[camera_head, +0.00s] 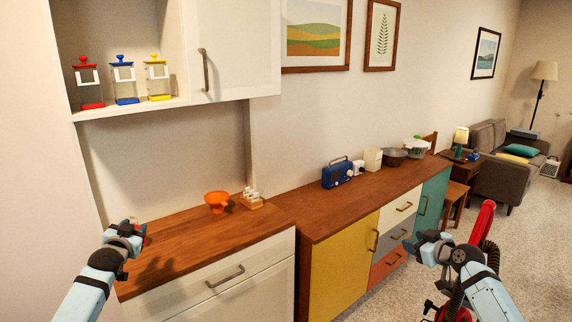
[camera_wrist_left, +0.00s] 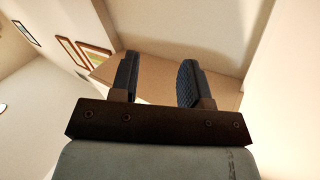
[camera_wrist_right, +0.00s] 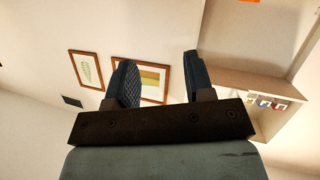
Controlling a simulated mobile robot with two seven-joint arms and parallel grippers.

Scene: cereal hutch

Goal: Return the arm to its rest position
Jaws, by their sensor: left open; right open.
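My left gripper (camera_head: 136,236) is over the left end of the wooden counter (camera_head: 190,240) in the head view. The left wrist view shows its two dark fingers (camera_wrist_left: 160,74) spread apart with nothing between them. My right gripper (camera_head: 424,250) is at the right, in front of the teal cabinet door. The right wrist view shows its fingers (camera_wrist_right: 160,70) apart and empty. The right fingertips are hard to make out in the head view.
An orange funnel-like bowl (camera_head: 216,200) and a small rack (camera_head: 251,199) stand on the counter. Several lidded jars (camera_head: 124,83) stand on the upper shelf. A blue radio (camera_head: 336,174) is on the long sideboard (camera_head: 310,213).

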